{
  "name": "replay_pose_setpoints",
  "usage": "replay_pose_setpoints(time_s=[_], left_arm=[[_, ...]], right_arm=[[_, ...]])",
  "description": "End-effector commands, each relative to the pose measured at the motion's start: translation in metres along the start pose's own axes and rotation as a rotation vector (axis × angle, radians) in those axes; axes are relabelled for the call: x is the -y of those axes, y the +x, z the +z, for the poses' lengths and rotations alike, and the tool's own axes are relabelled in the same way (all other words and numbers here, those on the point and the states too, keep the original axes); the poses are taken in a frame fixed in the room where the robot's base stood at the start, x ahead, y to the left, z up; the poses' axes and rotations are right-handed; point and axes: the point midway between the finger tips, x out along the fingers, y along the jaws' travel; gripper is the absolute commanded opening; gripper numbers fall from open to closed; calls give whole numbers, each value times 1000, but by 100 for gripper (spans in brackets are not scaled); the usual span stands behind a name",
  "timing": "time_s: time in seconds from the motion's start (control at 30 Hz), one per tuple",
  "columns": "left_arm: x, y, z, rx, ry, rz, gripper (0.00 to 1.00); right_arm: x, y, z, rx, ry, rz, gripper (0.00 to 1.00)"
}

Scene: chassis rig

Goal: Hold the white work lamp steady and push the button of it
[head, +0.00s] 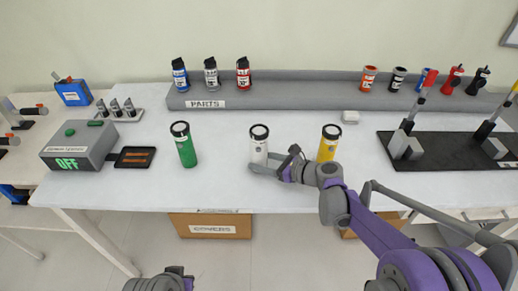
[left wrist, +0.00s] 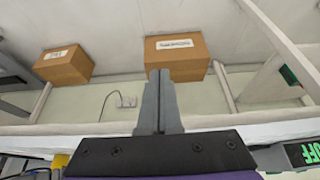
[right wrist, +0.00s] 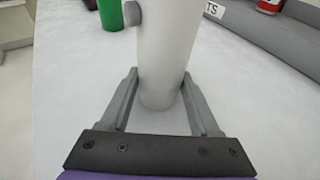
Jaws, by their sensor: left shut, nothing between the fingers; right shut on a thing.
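The white work lamp (head: 259,147) stands upright on the table between a green lamp (head: 184,145) and a yellow lamp (head: 328,143). My right gripper (head: 262,168) is shut on its lower body, coming from the right. In the head view only part of my left arm shows at the bottom edge.
A grey PARTS rack (head: 300,91) runs along the back with several small canisters. A green and grey box reading OFF (head: 79,147) stands at the left. A black fixture board (head: 450,150) lies at the right. The table is clear in front of the lamps.

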Motion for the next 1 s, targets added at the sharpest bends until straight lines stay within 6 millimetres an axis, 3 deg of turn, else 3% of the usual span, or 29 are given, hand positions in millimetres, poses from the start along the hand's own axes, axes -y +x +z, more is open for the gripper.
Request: replay_pose_setpoints(time_s=[0.43, 0.57, 0.67, 1.0], left_arm=[[0, 0, 0, -1, 1, 1, 0], [-9, -2, -12, -19, 28, 30, 0], [-26, -7, -35, -59, 86, 87, 0], [-115, -42, -157, -325, 352, 326, 0]], right_arm=[[0, 0, 0, 0, 0, 0, 32], [0, 0, 0, 0, 0, 0, 32], [0, 0, 0, 0, 0, 0, 32], [0, 0, 0, 0, 0, 0, 32]])
